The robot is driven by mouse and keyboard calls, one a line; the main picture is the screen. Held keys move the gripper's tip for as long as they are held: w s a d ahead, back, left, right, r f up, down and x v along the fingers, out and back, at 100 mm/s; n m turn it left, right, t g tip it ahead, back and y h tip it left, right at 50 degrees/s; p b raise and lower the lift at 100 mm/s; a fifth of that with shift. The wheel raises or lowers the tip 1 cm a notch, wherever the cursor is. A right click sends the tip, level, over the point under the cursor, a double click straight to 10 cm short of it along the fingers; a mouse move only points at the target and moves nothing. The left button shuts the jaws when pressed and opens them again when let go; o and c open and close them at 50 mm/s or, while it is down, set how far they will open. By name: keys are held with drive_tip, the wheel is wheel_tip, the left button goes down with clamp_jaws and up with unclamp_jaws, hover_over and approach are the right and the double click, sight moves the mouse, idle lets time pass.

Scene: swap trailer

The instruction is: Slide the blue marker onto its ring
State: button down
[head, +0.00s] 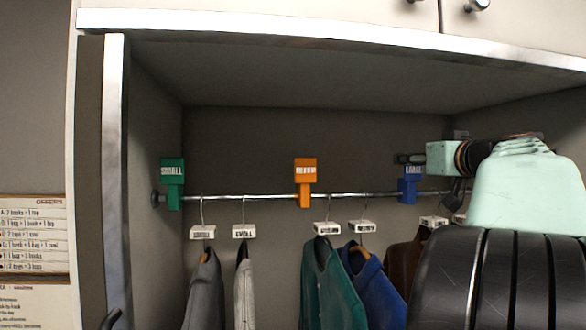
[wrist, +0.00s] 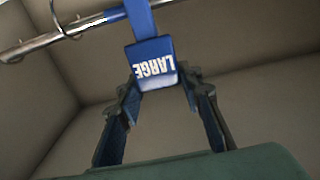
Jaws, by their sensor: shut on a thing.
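The blue marker (head: 407,187), lettered LARGE, hangs at the right part of the metal rail (head: 250,196). In the wrist view the blue marker (wrist: 152,62) shows its block below the rail (wrist: 60,38), with its narrow stem reaching up to the rail. My gripper (head: 409,159) reaches in from the right at the marker's upper end. In the wrist view my gripper (wrist: 157,82) has a finger on each side of the block and is shut on it. A thin metal loop (wrist: 68,22) hangs on the rail beside the marker; I cannot tell whether it is the ring or a hanger hook.
A green SMALL marker (head: 173,182) and an orange marker (head: 305,182) stand on the same rail. Several tagged hangers carry clothes, including a green jacket (head: 328,285) and a blue jacket (head: 371,290). The shelf edge (head: 330,38) and side walls enclose the rail.

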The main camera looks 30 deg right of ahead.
drive_tip(key=shift+s+d+r, duration=0.1)
drive_tip(key=shift+s+d, duration=0.2)
drive_tip(key=shift+d, duration=0.6)
drive_tip(key=c, duration=1.3)
unclamp_jaws()
drive_tip(key=v, duration=0.7)
drive_tip(key=shift+s+a, duration=0.1)
drive_tip(key=shift+s, duration=0.15)
